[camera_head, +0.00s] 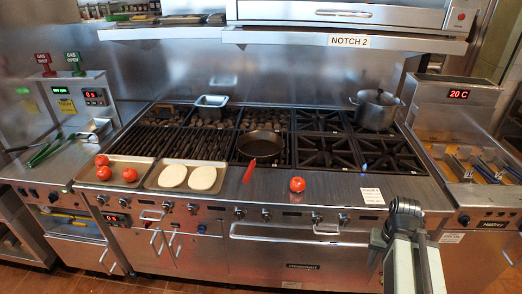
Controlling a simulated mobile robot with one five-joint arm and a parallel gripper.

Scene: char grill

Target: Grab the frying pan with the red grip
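The frying pan (262,144) is dark and round. It sits on the stove top near the middle, over the edge between the grill grates and the burners. Its red grip (249,171) points toward the front edge of the stove. My gripper (403,212) is a small dark shape at the lower right, at the end of my pale arm. It is in front of the stove, well to the right of the pan and apart from it. Its fingers are too small and dark to tell whether they are open or shut.
A tomato (297,184) lies on the front ledge right of the red grip. A tray (150,185) with two pale rounds is left of the grip, beside a tomato tray (86,176). A pot (376,112) stands at the back right. A shelf (270,36) overhangs the stove.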

